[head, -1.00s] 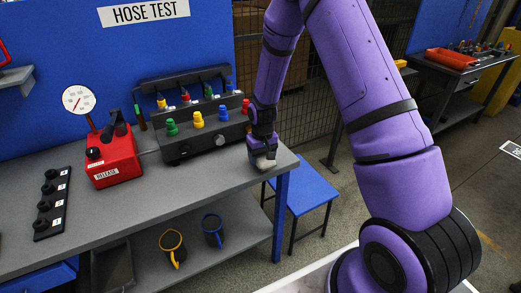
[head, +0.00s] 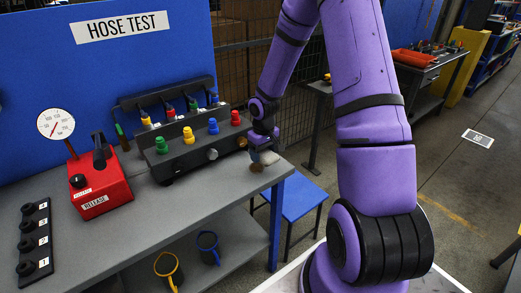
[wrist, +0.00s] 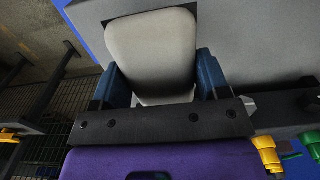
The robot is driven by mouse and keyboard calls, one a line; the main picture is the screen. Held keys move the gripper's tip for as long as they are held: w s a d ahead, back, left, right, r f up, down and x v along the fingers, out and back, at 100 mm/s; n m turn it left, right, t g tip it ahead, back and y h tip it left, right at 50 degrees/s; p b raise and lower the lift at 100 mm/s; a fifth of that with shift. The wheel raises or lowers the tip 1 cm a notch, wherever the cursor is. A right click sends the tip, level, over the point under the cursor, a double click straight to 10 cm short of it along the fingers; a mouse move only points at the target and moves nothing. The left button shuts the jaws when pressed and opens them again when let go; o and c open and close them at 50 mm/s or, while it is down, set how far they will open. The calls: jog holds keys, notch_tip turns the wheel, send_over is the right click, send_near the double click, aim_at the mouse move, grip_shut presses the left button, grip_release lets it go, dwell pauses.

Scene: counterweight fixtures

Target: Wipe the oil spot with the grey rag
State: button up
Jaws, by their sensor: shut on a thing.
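The grey rag (wrist: 152,45) is a pale folded pad between the two blue fingers of my gripper (wrist: 158,75) in the wrist view. In the head view my gripper (head: 264,142) is low over the right end of the grey workbench (head: 225,180), shut on the rag (head: 269,157). A small brown patch (head: 257,168), which looks like the oil spot, shows on the bench top just in front of and left of the rag. I cannot tell whether the rag touches the bench or covers part of the spot.
A black hose-test manifold (head: 185,150) with coloured caps stands left of my gripper. A red release box (head: 100,187) with a gauge is further left. A blue stool (head: 300,200) is beyond the bench's right end.

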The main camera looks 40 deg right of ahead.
aim_at(257, 168)
jog(key=shift+f, duration=2.65)
jog(key=shift+f, duration=1)
jog(key=shift+w+r, duration=0.1)
jog(key=shift+w, duration=1.8)
jog(key=shift+w+a, duration=0.1)
jog(key=shift+w, duration=1.7)
jog(key=shift+s, duration=1.85)
